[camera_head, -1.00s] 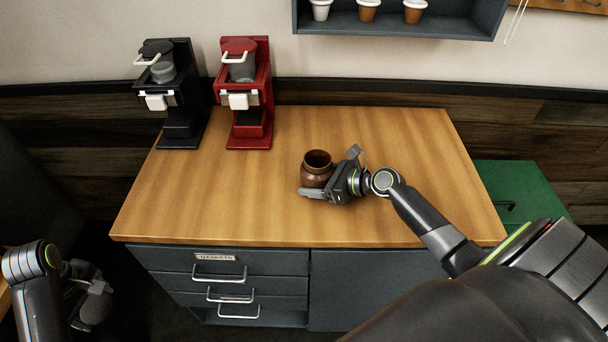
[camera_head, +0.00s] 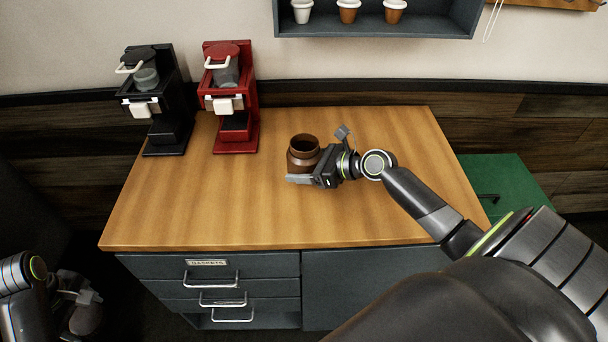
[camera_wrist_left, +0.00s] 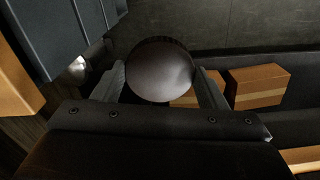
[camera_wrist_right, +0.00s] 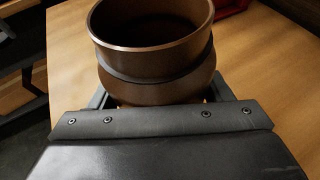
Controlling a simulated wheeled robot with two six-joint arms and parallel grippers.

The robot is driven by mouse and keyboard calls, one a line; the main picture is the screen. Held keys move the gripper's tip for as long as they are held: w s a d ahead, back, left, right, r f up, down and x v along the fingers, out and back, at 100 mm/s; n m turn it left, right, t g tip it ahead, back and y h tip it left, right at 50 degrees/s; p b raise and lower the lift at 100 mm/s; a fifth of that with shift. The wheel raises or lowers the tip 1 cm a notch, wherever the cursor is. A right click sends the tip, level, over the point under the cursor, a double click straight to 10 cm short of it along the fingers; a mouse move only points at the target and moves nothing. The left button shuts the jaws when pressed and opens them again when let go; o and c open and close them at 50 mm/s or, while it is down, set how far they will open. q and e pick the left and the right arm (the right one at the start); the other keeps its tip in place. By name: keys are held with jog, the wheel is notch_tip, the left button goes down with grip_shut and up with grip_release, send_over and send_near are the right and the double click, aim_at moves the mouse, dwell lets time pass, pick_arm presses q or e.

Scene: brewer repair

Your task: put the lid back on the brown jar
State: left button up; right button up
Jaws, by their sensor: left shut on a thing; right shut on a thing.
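The brown jar (camera_head: 303,152) stands upright and open-topped on the wooden counter (camera_head: 190,205). My right gripper (camera_head: 312,178) is shut on the jar's body. In the right wrist view the jar (camera_wrist_right: 155,75) sits between the fingers, its rim uncovered. My left gripper (camera_wrist_left: 160,85) is shut on a round dark disc, the lid (camera_wrist_left: 160,70), held between its two fingertips. In the head view the left gripper (camera_head: 88,298) is low at the left, below counter height and well away from the jar; the lid is hard to make out there.
A black brewer (camera_head: 165,120) and a red brewer (camera_head: 235,130) stand at the counter's back left. Below are drawers (camera_head: 215,280) with handles. Cardboard boxes (camera_wrist_left: 258,86) lie beneath the left gripper. A green cabinet (camera_head: 505,190) stands right. The counter's front left is clear.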

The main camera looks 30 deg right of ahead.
notch_tip(320, 180, up, 12)
jog(key=shift+r+p, duration=0.2)
jog(key=shift+p, duration=0.2)
jog(key=o, duration=0.6)
jog(key=shift+c, duration=0.2)
jog(key=c, duration=0.8)
jog(key=s+a+f+n+g+y+b, duration=0.1)
jog(key=s+a+f+n+g+y, duration=0.1)
jog(key=s+a, duration=1)
jog(key=shift+s+a+f+n+g+y, duration=0.25)
jog(key=shift+a+n+g+y, duration=0.3)
jog(key=shift+n+g+y, duration=0.5)
jog(key=shift+w+a+t, duration=0.1)
jog(key=shift+t, duration=0.15)
